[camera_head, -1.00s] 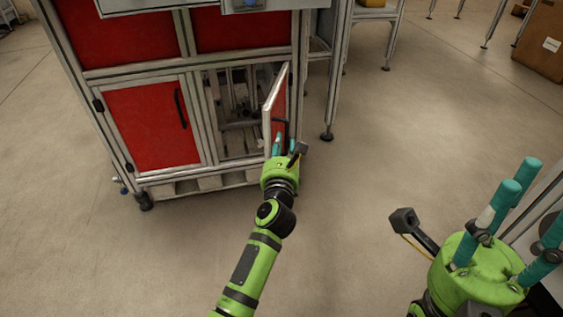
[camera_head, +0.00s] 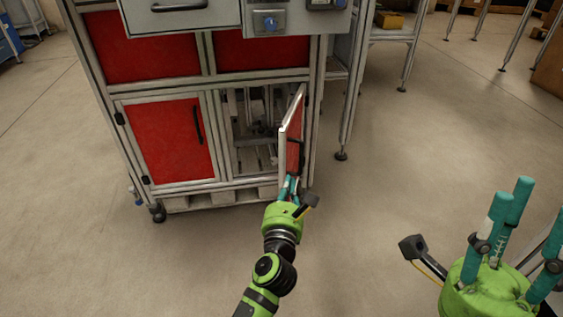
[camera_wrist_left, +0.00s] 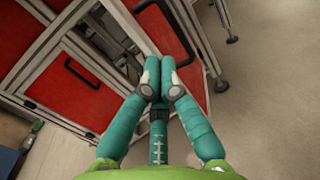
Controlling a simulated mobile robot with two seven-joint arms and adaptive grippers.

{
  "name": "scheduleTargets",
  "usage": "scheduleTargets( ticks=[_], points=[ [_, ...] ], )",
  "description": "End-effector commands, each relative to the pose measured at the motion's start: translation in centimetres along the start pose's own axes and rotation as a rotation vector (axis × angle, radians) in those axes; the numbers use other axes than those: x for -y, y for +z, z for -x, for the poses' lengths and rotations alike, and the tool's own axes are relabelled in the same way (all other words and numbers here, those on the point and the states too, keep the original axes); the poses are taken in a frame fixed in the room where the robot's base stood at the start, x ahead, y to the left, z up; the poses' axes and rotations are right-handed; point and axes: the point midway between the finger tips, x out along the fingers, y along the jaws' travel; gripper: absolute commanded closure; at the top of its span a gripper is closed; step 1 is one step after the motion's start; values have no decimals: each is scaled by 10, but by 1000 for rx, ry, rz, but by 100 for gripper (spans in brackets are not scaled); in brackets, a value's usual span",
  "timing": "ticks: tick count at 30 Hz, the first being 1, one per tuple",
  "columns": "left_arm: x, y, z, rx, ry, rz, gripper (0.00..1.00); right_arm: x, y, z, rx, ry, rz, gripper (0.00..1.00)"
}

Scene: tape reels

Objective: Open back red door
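The red door (camera_head: 294,155) on the right of the cabinet's lower front stands swung outward, and the compartment behind it is exposed. Its dark handle is on the red face, which also shows in the left wrist view (camera_wrist_left: 160,28). My left gripper (camera_head: 289,182) is at the door's lower part. Its teal fingertips (camera_wrist_left: 160,82) are drawn close together in front of the door, and nothing visible is held. Whether they touch the door is unclear. My right gripper (camera_head: 512,225) is at the lower right with fingers spread and empty.
A closed red door (camera_head: 174,140) with a black handle is left of the open one. A grey drawer unit (camera_head: 180,15) juts out above. A metal table leg (camera_head: 347,125) stands right of the cabinet. The floor (camera_head: 410,150) between is clear.

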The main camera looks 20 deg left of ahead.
Motion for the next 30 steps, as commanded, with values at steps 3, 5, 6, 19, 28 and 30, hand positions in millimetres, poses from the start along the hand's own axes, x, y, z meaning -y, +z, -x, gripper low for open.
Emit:
scheduleTargets(
  ticks=[3, 5, 6, 19, 28, 30],
  points=[
    [-30, 16, 0, 53, -14, -222, 100, -3, 42, -11, 272, 4, 12, 60],
    [-45, 22, 0, 85, -29, -358, 100, -5, 67, -6, 440, 8, 18, 60],
    [-55, 26, 0, 106, -42, -448, 100, -6, 83, 1, 554, 10, 23, 60],
    [-137, 53, 6, 264, -253, -1298, 100, -23, 132, 159, 1641, 57, 59, 60],
    [-150, 51, 1, 283, -298, -1443, 100, -24, 120, 195, 1817, 66, 64, 60],
    [-147, 51, -6, 284, -295, -1441, 100, -23, 122, 191, 1790, 62, 64, 60]
  ],
)
